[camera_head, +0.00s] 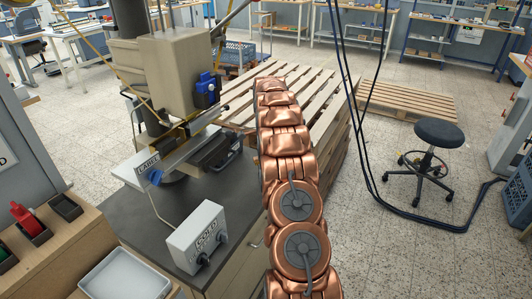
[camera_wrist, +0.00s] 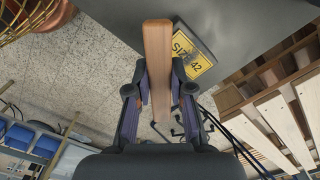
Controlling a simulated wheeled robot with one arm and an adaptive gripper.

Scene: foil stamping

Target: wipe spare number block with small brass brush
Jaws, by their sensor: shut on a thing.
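In the wrist view my gripper (camera_wrist: 159,92) is shut on a long brown wooden handle (camera_wrist: 158,45), which I take to be the handle of the small brass brush. No bristles show. The upper end of the handle reaches over a dark grey surface, beside a yellow plate marked "SIZE 42" (camera_wrist: 194,55). I cannot tell whether the handle touches that surface. I cannot make out the spare number block in either view. In the head view my copper-coloured arm hides my gripper and the brush.
The press (camera_head: 165,75) stands on a dark bench (camera_head: 150,215) with a white "COLD" control box (camera_head: 198,238). A pale tray (camera_head: 127,277) and a bin with a red item (camera_head: 27,220) are at lower left. Pallets (camera_head: 290,85) lie behind; a stool (camera_head: 438,133) stands right.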

